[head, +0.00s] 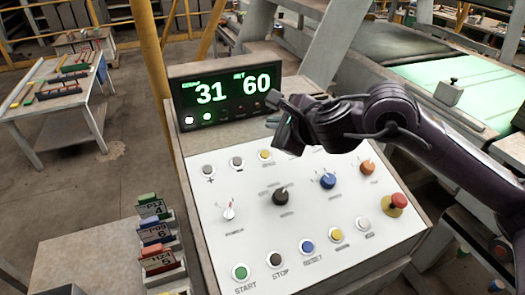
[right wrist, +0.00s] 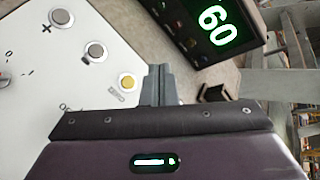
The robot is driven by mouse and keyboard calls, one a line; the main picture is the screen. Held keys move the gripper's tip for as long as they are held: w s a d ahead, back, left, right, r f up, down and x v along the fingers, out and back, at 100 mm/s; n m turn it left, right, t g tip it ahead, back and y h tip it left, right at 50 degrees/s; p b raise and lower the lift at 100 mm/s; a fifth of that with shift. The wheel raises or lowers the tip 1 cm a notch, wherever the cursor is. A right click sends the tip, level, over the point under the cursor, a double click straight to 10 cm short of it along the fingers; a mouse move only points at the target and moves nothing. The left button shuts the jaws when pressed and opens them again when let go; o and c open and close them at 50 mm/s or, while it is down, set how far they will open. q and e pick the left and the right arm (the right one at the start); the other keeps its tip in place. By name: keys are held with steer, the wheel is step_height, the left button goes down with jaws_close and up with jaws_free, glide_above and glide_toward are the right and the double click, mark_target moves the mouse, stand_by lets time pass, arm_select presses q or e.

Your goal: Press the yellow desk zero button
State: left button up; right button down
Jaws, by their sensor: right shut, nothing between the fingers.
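A small yellow button (head: 264,155) is at the right of the short upper row on the sloped white panel, below the display. It also shows in the right wrist view (right wrist: 127,82), with a small label beside it that I cannot read clearly. My right gripper (head: 273,121) is above the panel's top edge, just below the display and a little above and right of this button in the head view. In the right wrist view its fingers (right wrist: 158,84) are shut together and empty, just right of the button and apart from it in the picture. My left gripper is not in view.
The display (head: 227,97) reads 31 and 60. Grey plus and minus buttons (head: 208,169) sit left of the yellow one. Knobs, a red mushroom button (head: 397,201) and another yellow button (head: 336,235) are lower on the panel. Labelled blocks (head: 156,235) stand at left.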

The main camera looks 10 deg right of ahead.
steer(key=shift+s, duration=0.1)
steer(key=b, duration=0.5)
glide_above(265, 154)
steer(key=s, duration=0.3)
steer(key=f, duration=0.7)
steer(key=shift+w+d, duration=0.2)
steer(key=shift+d, duration=0.2)
steer(key=shift+w+f+b, duration=0.25)
steer(key=shift+f+b, duration=0.45)
steer(key=shift+b, duration=0.25)
steer(key=shift+f, duration=0.1)
steer(key=shift+w+f+b, duration=0.15)
steer(key=shift+f+b, duration=0.2)
steer(key=shift+b, duration=0.35)
